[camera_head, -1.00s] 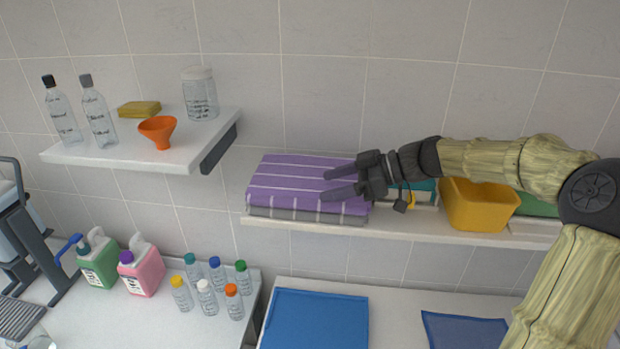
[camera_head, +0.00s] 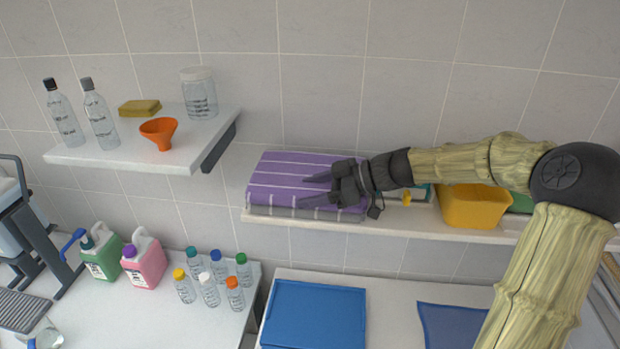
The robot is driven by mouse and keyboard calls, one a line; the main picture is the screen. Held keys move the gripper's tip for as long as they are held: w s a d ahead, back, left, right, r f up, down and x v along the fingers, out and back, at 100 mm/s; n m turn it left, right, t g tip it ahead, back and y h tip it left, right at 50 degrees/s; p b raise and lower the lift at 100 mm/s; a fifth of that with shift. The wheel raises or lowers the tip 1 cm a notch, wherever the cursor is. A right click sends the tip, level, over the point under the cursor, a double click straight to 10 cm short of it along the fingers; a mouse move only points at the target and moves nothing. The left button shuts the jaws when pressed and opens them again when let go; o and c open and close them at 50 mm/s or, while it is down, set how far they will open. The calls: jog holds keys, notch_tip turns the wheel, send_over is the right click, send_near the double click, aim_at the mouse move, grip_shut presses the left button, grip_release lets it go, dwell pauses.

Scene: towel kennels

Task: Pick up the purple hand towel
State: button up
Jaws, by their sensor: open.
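The purple hand towel (camera_head: 285,178) is folded, with white stripes. It lies on top of a folded grey towel (camera_head: 275,211) on the right wall shelf. My gripper (camera_head: 303,192) reaches in from the right, its two dark fingers pointing left and parted. The fingers overlap the towel's front right part in the picture. The lower finger shows along the towel's front edge, the upper one across its front face or top. I cannot tell whether they touch the towel. The towel's right end is partly hidden behind my gripper.
A yellow bin (camera_head: 472,206) stands on the same shelf (camera_head: 415,228) to the right, under my arm. The left shelf (camera_head: 120,155) holds bottles, a jar, a sponge and an orange funnel (camera_head: 159,132). Below are small bottles and a blue tray (camera_head: 315,312).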

jog(key=shift+c, duration=0.2)
jog(key=c, duration=1.1)
notch_tip(320, 180, up, 10)
jog(key=b, duration=0.3)
jog(key=shift+b, duration=0.3)
